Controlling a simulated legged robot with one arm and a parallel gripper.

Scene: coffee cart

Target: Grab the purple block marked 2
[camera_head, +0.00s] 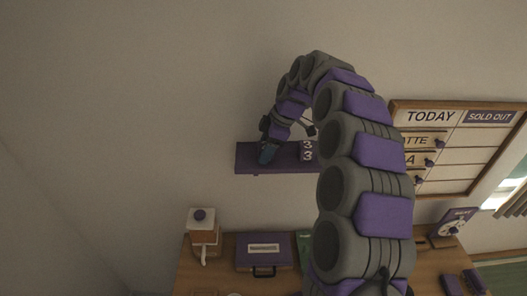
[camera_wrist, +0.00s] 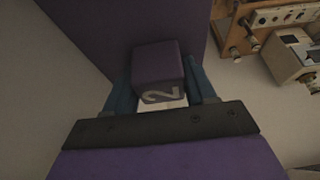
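The purple block marked 2 (camera_wrist: 160,75) shows in the wrist view, with its pale number on the face toward my gripper. My gripper (camera_wrist: 161,70) has one blue finger along each side of the block, with no clear gap at either side. In the head view my gripper (camera_head: 268,153) is at the left part of the purple wall shelf (camera_head: 245,158). The block is hidden there behind my gripper. In the wrist view the shelf (camera_wrist: 105,30) lies behind the block; whether the block rests on it is unclear.
Blocks marked 3 (camera_head: 308,151) sit on the shelf just right of my gripper. A menu board (camera_head: 470,140) hangs at right. Below, the wooden counter (camera_head: 210,278) holds a grinder-like box (camera_head: 203,235) and a purple case (camera_head: 263,252). The wall left of the shelf is bare.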

